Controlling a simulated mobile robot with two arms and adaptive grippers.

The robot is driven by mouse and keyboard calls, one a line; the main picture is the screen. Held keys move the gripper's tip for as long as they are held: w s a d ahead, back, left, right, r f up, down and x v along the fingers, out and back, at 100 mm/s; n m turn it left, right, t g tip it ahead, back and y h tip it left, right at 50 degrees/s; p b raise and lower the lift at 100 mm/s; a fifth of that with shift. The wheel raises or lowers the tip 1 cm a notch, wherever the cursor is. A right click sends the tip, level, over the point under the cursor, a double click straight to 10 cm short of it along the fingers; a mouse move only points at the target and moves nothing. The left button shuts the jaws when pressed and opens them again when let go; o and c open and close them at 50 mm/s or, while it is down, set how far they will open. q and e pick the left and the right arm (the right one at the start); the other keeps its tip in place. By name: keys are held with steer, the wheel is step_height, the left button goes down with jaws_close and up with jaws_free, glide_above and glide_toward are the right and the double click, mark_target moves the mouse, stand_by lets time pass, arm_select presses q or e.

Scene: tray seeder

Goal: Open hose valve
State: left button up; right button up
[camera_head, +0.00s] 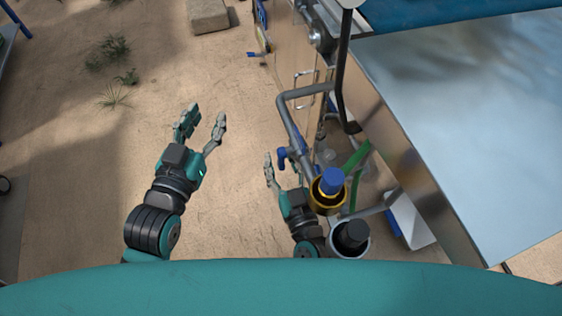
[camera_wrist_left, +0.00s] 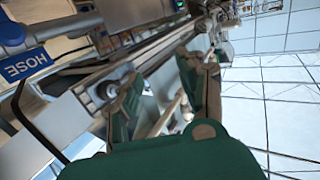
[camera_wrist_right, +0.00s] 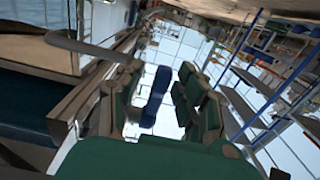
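A small blue valve handle (camera_head: 282,158) sits on a grey pipe (camera_head: 284,112) at the side of the machine. My right gripper (camera_head: 281,168) is open just below it in the head view; its far finger is partly hidden by the pipework. In the right wrist view a blue handle (camera_wrist_right: 155,97) stands between the open fingers (camera_wrist_right: 158,100); I cannot tell whether they touch it. My left gripper (camera_head: 205,122) is open and empty over the sandy floor, apart from the machine. A blue sign reading HOSE (camera_wrist_left: 25,66) shows in the left wrist view.
A green hose (camera_head: 357,158) and a blue-capped brass fitting (camera_head: 328,190) are close to the right of my right gripper. A large metal panel (camera_head: 470,110) fills the right side. Another blue lever (camera_head: 254,54) is farther back.

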jaws_close()
stand_by(0.3)
